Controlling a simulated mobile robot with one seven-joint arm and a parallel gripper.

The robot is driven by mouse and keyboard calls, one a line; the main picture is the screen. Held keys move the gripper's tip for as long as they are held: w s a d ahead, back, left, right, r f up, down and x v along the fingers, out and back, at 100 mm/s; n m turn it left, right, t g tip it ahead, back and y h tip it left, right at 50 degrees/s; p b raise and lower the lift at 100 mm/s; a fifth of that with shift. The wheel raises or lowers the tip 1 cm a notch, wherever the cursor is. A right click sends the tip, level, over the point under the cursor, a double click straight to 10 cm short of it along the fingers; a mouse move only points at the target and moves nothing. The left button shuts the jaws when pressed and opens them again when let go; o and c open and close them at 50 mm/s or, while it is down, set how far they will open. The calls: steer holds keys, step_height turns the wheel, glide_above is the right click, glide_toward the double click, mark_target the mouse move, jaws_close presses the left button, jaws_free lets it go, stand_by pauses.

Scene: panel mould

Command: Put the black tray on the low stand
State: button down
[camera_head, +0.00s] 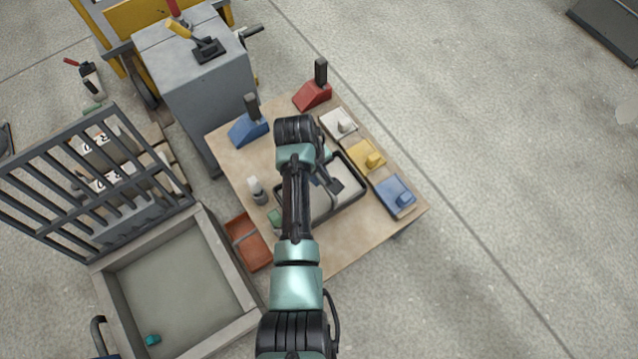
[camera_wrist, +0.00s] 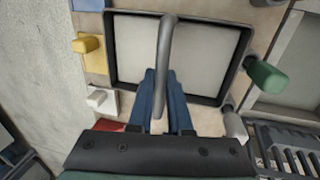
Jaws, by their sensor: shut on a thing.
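The black tray (camera_head: 325,207) has a dark rim and a pale grey inside, and lies over the wooden table (camera_head: 228,143), partly behind my arm. It also shows in the wrist view (camera_wrist: 210,52), with a grey bar handle (camera_wrist: 167,38) across its middle. My gripper (camera_wrist: 161,80) has blue fingers and is shut on this handle. Whether the tray touches the tabletop or hangs just above it, I cannot tell. An orange-brown low piece (camera_head: 250,240) stands on the left of the table; I cannot tell if it is the low stand.
White (camera_head: 338,124), yellow (camera_head: 366,156) and blue (camera_head: 394,195) blocks line the table's right side. Blue (camera_head: 247,129) and red (camera_head: 311,95) wedge-shaped pieces stand at its back. A bottle (camera_head: 257,190) is near its left edge. A grey cabinet (camera_head: 195,75) and a barred frame (camera_head: 90,185) stand left.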

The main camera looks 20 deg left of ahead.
mark_target(319, 192)
steer(key=shift+w+f+b, duration=0.15)
steer(key=shift+f+b, duration=0.75)
steer(key=shift+f, duration=1.05)
steer(key=shift+f, duration=0.15)
steer(key=c, duration=0.8)
jaws_free()
steer(key=shift+c, duration=0.2)
step_height(319, 192, up, 12)
steer(key=s+a+p, duration=0.1)
steer(key=s+p, duration=0.1)
steer(key=p, duration=0.3)
steer(key=shift+a, duration=0.25)
